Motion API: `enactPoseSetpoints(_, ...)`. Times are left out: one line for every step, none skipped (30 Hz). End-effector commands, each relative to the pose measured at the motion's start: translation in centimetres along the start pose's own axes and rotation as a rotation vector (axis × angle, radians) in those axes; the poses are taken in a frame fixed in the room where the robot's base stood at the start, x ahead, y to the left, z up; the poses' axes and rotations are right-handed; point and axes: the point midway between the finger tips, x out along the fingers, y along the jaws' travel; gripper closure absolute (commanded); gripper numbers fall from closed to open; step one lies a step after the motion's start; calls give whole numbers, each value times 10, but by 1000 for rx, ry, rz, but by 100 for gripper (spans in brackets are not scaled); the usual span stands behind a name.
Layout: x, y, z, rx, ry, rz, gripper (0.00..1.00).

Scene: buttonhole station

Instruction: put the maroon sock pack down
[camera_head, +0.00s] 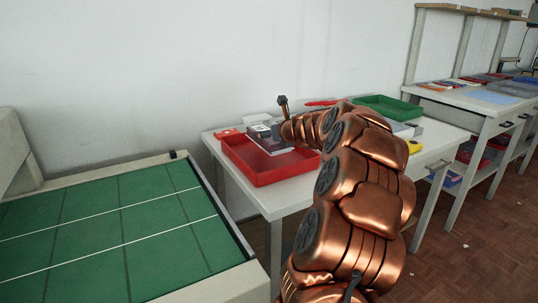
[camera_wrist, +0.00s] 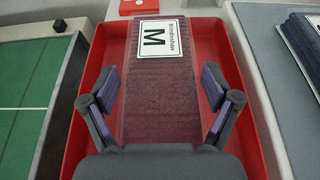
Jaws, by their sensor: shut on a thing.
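The maroon sock pack (camera_wrist: 158,100) has ribbed maroon sides and a white label with a large M at its far end. In the wrist view it lies lengthwise between the two fingers of my gripper (camera_wrist: 160,88), which is shut on it. The pack is inside the outline of the red tray (camera_wrist: 88,112); I cannot tell whether it touches the tray's floor.
The tray stands on a white table (camera_head: 286,204). A green tray (camera_head: 388,108) and a yellow item (camera_head: 415,147) are to the right behind my arm. A dark stack (camera_wrist: 302,45) lies right of the red tray. A green gridded surface (camera_head: 110,225) is at left.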

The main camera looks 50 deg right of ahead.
Motion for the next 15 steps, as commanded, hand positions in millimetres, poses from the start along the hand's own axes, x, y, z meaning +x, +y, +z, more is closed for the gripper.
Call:
enactPoseSetpoints(4, 2, -8, 2, 0, 3, 53)
enactPoseSetpoints(5, 1, -10, 2, -1, 3, 53)
enactPoseSetpoints(5, 1, -12, 1, -1, 3, 53)
enactPoseSetpoints(6, 1, -14, 1, -1, 3, 53)
enactPoseSetpoints(6, 1, -15, 1, -1, 2, 53)
enactPoseSetpoints(7, 1, -16, 1, -1, 2, 53)
enactPoseSetpoints(8, 1, -18, 1, -1, 2, 53)
enactPoseSetpoints(8, 1, -20, 1, -1, 2, 53)
enactPoseSetpoints(10, 1, -24, 1, 0, 3, 53)
enactPoseSetpoints(12, 2, -28, 0, 0, 3, 53)
enactPoseSetpoints(14, 2, -32, 1, 0, 3, 53)
enactPoseSetpoints(16, 2, -38, 3, 0, 3, 53)
enactPoseSetpoints(18, 2, -42, 3, 0, 3, 53)
enactPoseSetpoints(19, 2, -45, 2, 0, 3, 53)
enactPoseSetpoints(20, 2, -48, 2, 1, 2, 53)
